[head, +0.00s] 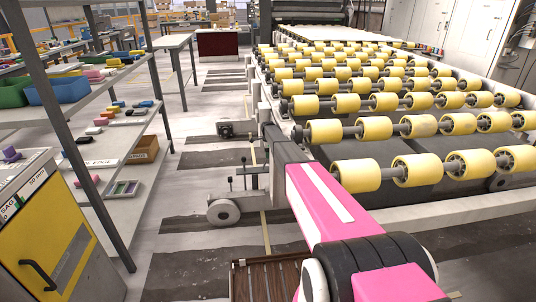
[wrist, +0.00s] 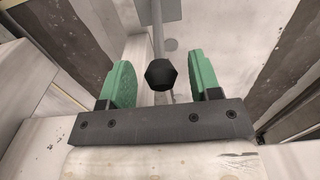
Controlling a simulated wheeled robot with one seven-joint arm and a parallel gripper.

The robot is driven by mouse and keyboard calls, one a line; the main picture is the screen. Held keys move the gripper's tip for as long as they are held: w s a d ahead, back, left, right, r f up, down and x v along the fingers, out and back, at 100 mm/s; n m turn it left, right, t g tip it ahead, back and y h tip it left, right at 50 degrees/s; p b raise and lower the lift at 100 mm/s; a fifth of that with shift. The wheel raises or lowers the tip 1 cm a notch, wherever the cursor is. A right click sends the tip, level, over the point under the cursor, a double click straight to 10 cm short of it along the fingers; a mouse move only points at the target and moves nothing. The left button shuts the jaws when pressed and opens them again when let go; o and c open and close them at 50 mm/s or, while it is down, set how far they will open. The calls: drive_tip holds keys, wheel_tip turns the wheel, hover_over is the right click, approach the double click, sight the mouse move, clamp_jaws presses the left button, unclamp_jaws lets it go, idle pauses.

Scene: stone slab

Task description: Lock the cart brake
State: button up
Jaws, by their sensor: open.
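In the wrist view, a black faceted knob (wrist: 161,74) sits on a thin grey rod, likely the cart brake's lever. My gripper (wrist: 162,82) is open, with one green finger pad on each side of the knob. A gap shows between the knob and each pad, so neither seems to touch it. In the head view, the cart (head: 300,130) carries rows of yellow rollers. A grey caster wheel (head: 223,211) stands at its near left side, with thin upright rods just above it. My pink arm reaches toward that side; I cannot make out my fingers there.
A shelf rack (head: 120,140) with bins and small parts stands on the left. A yellow-fronted cabinet (head: 62,245) is at the lower left. A brown slatted crate (head: 268,279) lies at the bottom near my arm. The floor aisle between rack and cart is mostly clear.

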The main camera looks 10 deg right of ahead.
clamp_jaws()
drive_tip(key=shift+a, duration=0.15)
drive_tip(key=shift+a+r+h, duration=0.2)
drive_tip(key=shift+a+h, duration=0.5)
drive_tip(key=shift+a, duration=0.05)
drive_tip(key=a+f+h, duration=0.1)
drive_tip(key=a+h, duration=0.4)
drive_tip(key=a, duration=0.2)
drive_tip(key=shift+a, duration=0.2)
drive_tip(key=shift+a+f, duration=0.1)
drive_tip(key=shift+f, duration=0.05)
